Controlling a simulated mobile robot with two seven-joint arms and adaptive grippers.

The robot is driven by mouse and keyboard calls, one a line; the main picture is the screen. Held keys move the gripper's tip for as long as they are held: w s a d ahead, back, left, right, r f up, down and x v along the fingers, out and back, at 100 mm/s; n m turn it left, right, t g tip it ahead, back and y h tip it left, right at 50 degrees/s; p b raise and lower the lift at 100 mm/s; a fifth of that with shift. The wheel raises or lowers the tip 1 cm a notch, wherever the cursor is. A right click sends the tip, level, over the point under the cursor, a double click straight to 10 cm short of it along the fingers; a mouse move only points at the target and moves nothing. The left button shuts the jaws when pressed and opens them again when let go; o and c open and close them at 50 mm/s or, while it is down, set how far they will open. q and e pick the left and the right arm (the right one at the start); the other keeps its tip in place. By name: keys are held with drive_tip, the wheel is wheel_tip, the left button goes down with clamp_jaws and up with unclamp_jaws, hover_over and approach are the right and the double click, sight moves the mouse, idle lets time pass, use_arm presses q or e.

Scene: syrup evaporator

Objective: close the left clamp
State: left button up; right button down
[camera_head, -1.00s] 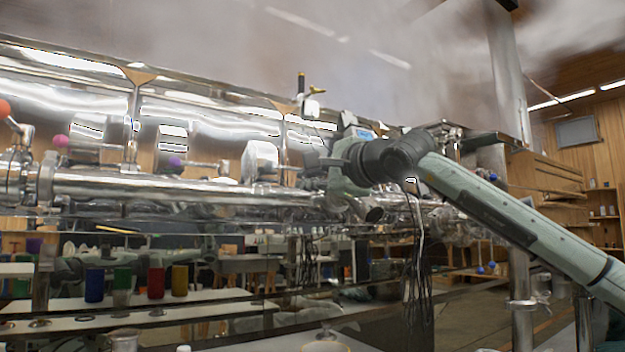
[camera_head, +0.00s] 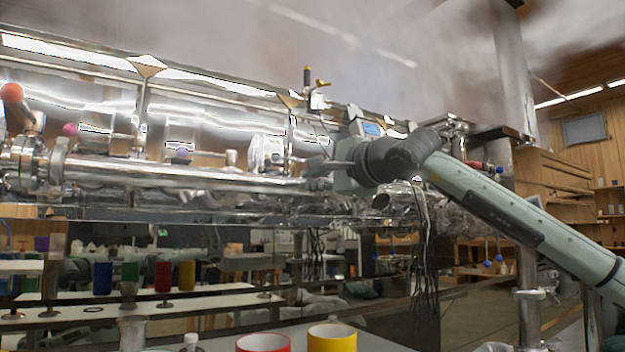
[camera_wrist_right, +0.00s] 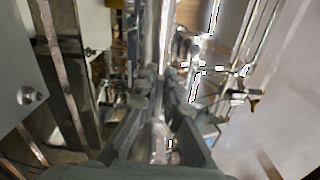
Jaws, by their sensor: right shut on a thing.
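My right gripper (camera_head: 318,168) reaches in from the right at the right end of the long steel pipe (camera_head: 190,175). In the right wrist view its two dark fingers (camera_wrist_right: 160,104) are shut on a shiny metal part (camera_wrist_right: 159,140) between them, which appears to be the clamp. The clamp's shape and whether it is closed are hidden by the gripper and blur. Another clamp-like collar (camera_head: 57,160) sits around the pipe's left end, apart from my gripper. My left gripper is not in view.
The shiny evaporator wall (camera_head: 215,115) stands close behind the pipe. A red cup (camera_head: 263,342) and a yellow cup (camera_head: 332,338) stand at the bottom edge. Dark cables (camera_head: 420,240) hang below my right arm. A post (camera_head: 528,290) stands at the right.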

drive_tip(key=c, duration=1.7)
unclamp_jaws()
drive_tip(key=shift+f, duration=0.2)
drive_tip(key=v, duration=1.2)
